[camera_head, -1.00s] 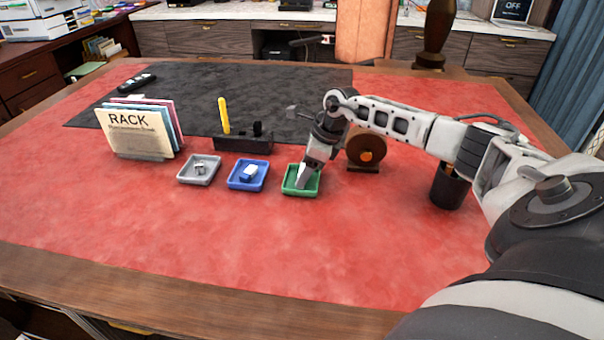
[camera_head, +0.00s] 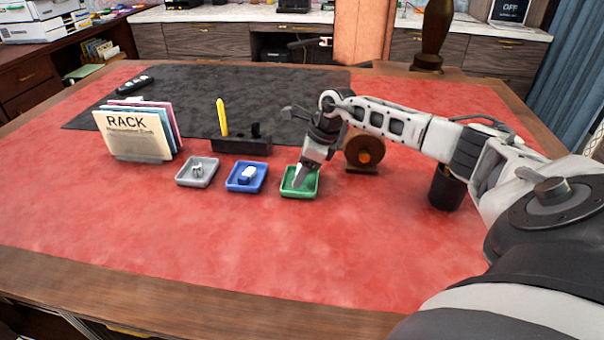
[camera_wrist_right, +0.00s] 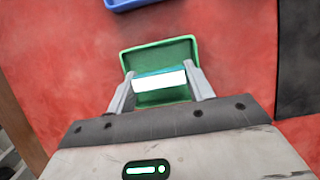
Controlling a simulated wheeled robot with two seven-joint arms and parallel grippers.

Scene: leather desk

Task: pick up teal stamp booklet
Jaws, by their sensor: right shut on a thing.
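The teal stamp booklet (camera_wrist_right: 160,79) shows in the right wrist view as a small block with a teal top and a bright white side. It lies between the two fingers of my right gripper (camera_wrist_right: 161,88), which is shut on it. The booklet is in or just above the green tray (camera_wrist_right: 181,51); I cannot tell whether it touches the bottom. In the head view my right gripper (camera_head: 299,180) points down into the green tray (camera_head: 307,192), and its fingers hide the booklet there. My left gripper is not in view.
Left of the green tray stand a blue tray (camera_head: 260,186) with a white and blue block and a grey tray (camera_head: 185,182) with a small metal piece. Behind are a black holder (camera_head: 232,147) with a yellow pen and a brown round dispenser (camera_head: 378,143). The red front desk area is clear.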

